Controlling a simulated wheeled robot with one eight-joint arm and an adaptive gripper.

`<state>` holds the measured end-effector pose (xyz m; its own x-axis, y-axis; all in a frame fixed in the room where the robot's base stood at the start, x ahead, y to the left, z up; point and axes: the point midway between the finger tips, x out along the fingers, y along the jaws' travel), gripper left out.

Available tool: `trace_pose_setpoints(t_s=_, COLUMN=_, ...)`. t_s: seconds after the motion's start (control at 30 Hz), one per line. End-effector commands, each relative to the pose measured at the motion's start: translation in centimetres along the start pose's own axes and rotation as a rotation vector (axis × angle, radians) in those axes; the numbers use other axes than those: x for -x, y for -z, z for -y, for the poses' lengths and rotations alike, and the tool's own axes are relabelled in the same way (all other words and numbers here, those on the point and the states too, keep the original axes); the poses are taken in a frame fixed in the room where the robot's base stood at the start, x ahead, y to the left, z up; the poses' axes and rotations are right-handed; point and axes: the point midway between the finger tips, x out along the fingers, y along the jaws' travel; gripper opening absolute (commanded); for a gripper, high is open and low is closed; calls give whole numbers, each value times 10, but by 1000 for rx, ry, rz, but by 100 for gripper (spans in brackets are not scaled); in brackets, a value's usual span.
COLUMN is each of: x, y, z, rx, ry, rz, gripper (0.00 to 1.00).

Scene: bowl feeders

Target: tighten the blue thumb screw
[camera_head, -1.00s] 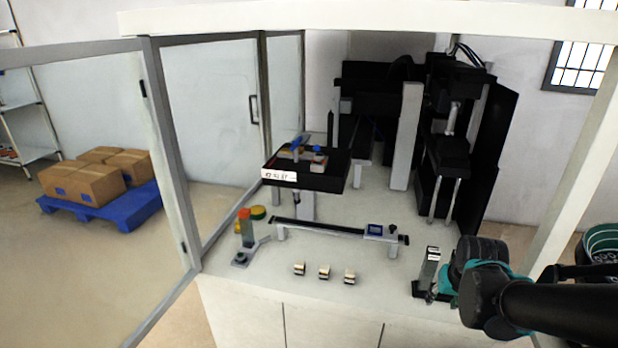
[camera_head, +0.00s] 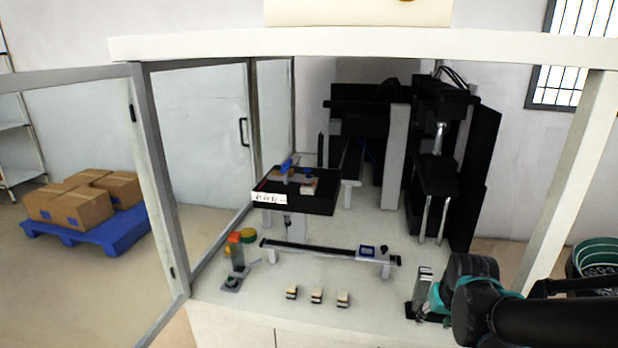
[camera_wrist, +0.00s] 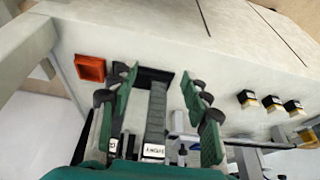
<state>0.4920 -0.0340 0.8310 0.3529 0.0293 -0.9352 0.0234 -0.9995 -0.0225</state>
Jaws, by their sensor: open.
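Two small blue parts sit on top of the raised black box in the head view: a longer tilted one (camera_head: 290,163) and a small one (camera_head: 308,172). They are too small for me to tell which is the thumb screw. The black box (camera_head: 322,207) has a white label on its front. My gripper (camera_wrist: 160,80) is open in the wrist view, its green fingers on either side of a labelled grey post on a black base (camera_wrist: 157,110). I see nothing gripped. My gripper is far to the right of the black box, near the bench's right front.
A low black rail (camera_head: 310,250) with a small display crosses the bench. Several small blocks (camera_head: 317,296) lie in front of it. An orange-topped post (camera_head: 236,255) stands at the left. Black machinery (camera_head: 430,150) fills the back right. Frame posts and an open glass door (camera_head: 80,190) bound the bench.

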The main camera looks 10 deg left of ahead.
Motion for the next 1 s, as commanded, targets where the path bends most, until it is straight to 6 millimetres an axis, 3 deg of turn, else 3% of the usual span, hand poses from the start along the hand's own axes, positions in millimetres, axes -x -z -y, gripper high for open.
trace_pose_setpoints(t_s=0.13, x=4, y=29, z=32, rx=92, ry=146, rz=36, gripper=48)
trace_pose_setpoints(t_s=0.27, x=15, y=72, z=80, rx=242, ry=376, rz=45, gripper=48)
trace_pose_setpoints(t_s=0.4, x=35, y=123, z=128, rx=420, ry=641, rz=-17, gripper=48)
trace_pose_setpoints(t_s=0.6, x=76, y=201, z=178, rx=672, ry=1004, rz=-243, gripper=48)
trace_pose_setpoints(t_s=0.8, x=120, y=271, z=196, rx=877, ry=1273, rz=-591, gripper=48)
trace_pose_setpoints(t_s=1.0, x=145, y=306, z=194, rx=974, ry=1385, rz=-846, gripper=48)
